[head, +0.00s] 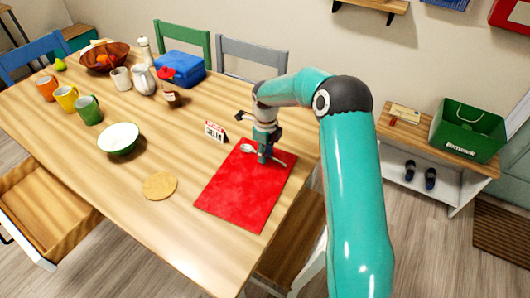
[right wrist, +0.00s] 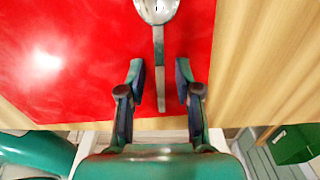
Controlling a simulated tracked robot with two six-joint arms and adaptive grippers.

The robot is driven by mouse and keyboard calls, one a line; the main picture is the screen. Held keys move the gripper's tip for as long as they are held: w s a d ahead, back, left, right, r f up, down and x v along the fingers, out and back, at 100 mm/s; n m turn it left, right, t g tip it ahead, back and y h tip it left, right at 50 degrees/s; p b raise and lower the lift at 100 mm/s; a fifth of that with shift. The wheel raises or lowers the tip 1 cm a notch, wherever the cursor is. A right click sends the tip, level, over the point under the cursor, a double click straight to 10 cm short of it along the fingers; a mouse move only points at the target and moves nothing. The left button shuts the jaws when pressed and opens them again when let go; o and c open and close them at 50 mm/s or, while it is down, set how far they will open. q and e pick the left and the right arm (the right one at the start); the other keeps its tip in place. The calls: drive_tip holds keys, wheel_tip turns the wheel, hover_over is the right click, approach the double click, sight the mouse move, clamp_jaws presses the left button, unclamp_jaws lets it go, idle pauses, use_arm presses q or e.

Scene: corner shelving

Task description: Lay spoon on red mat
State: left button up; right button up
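The red mat (head: 240,195) lies flat near the table's right side. The silver spoon (head: 247,148) is over the mat's far part, and its handle points right. In the right wrist view, the spoon's bowl (right wrist: 157,10) is cut by the top edge and its handle runs down over red mat (right wrist: 60,50). My right gripper (head: 264,158) is low over the mat at the handle. In the right wrist view its two fingers (right wrist: 159,72) are apart, one on each side of the handle, with gaps showing. Whether the spoon fully touches the mat is hard to tell. My left gripper is out of view.
A small white sign (head: 214,131) stands just left of the mat. A round cork coaster (head: 159,186) and a white bowl (head: 119,139) lie farther left. Mugs, a pitcher and a blue box (head: 180,69) stand farther back. Bare table surrounds the coaster.

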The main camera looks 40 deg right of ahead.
wheel_tip(320, 180, up, 12)
idle(0.6)
idle(0.5)
